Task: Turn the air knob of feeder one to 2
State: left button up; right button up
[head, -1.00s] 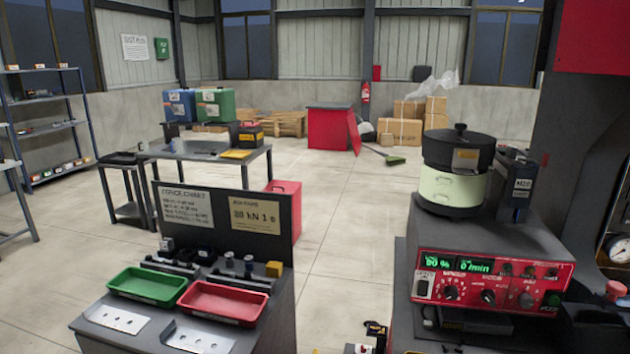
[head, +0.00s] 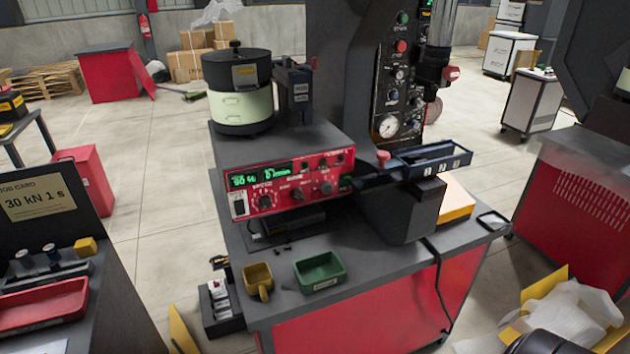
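The feeder stands on a grey-topped red bench. It has a dark lidded bowl (head: 237,68) on a pale green drum (head: 241,106), above a red control box (head: 290,183). The box front carries a green display (head: 268,176), which reads about 90 % and 0/min. Below it are a larger dial knob (head: 265,202) at left, a middle knob (head: 297,193) and a right knob (head: 326,187), with smaller controls above. The labels are too small to read, so I cannot tell which knob is the air knob or its setting. Neither of my grippers is in view.
A numbered dark tray (head: 430,159) and a press panel with a gauge (head: 388,126) are to the right. A red tray (head: 42,305) is at lower left.

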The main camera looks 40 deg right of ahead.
aim_at(326, 188)
jog(key=z, duration=1.25)
